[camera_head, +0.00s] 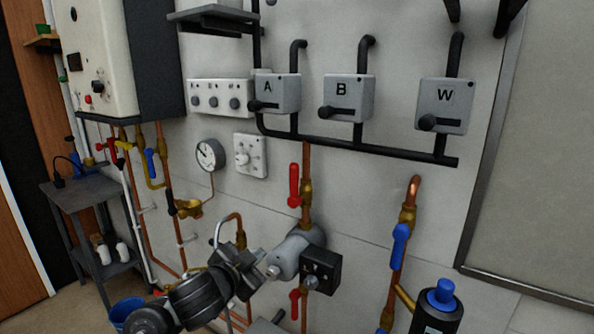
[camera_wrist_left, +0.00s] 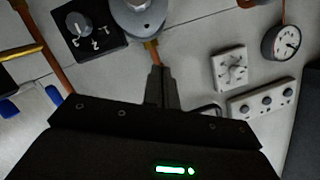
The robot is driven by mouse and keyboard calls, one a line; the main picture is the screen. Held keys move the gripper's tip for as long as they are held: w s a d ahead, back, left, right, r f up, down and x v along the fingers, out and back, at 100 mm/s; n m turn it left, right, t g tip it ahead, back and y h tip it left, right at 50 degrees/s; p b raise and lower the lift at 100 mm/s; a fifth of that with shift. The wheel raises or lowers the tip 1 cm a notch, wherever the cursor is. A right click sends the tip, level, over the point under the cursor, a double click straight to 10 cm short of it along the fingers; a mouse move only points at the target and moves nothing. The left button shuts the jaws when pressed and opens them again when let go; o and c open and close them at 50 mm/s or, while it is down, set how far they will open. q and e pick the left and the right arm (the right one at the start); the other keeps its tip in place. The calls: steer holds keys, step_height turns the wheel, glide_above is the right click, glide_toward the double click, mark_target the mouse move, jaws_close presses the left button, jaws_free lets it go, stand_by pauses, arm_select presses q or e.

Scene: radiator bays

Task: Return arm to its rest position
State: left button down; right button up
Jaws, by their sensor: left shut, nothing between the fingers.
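My left arm comes in from the bottom left in the head view. Its black gripper (camera_head: 268,268) is in front of the pipework, close to the grey round pump body (camera_head: 303,247) and the black knob box (camera_head: 328,268). In the left wrist view the two fingers (camera_wrist_left: 162,84) are together, with nothing between them. There the pump (camera_wrist_left: 138,16) and the black knob box (camera_wrist_left: 88,33) lie beyond the fingertips; whether they touch the pump I cannot tell. My right gripper cannot be made out.
Switch boxes A (camera_head: 277,92), B (camera_head: 349,97) and W (camera_head: 445,105) hang above. A gauge (camera_head: 209,154) and a white dial plate (camera_head: 250,155) are on the wall. A dark bottle with a blue cap (camera_head: 444,295) stands right. A grey table (camera_head: 85,193) stands left.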

arm_select(q)
steer(key=s+a+f+n+g+y, duration=0.2)
steer(key=s+a+f+n, duration=0.15)
steer(key=s+f, duration=0.6)
steer(key=s+a+f+n+g+y, duration=0.25)
steer(key=s+a+f, duration=0.35)
steer(key=f, duration=0.6)
steer(key=s+a+f+n+g, duration=0.1)
steer(key=s+a+f+g, duration=0.15)
steer(key=s, duration=0.45)
steer(key=s+a+f+n+g, duration=0.15)
steer(key=s+f, duration=0.25)
steer(key=s, duration=0.4)
steer(key=s+a+f+g, duration=0.2)
steer(key=s+f, duration=0.1)
steer(key=s, duration=0.4)
step_height(320, 180, down, 24)
steer(key=s+g, duration=0.1)
steer(key=s+a+f+g+y, duration=0.1)
steer(key=s+a+f, duration=0.1)
steer(key=s+f, duration=1.5)
steer(key=shift+s+a+f, duration=0.15)
steer(key=shift+a+f, duration=0.05)
steer(key=shift+a, duration=0.15)
steer(key=shift+g, duration=0.25)
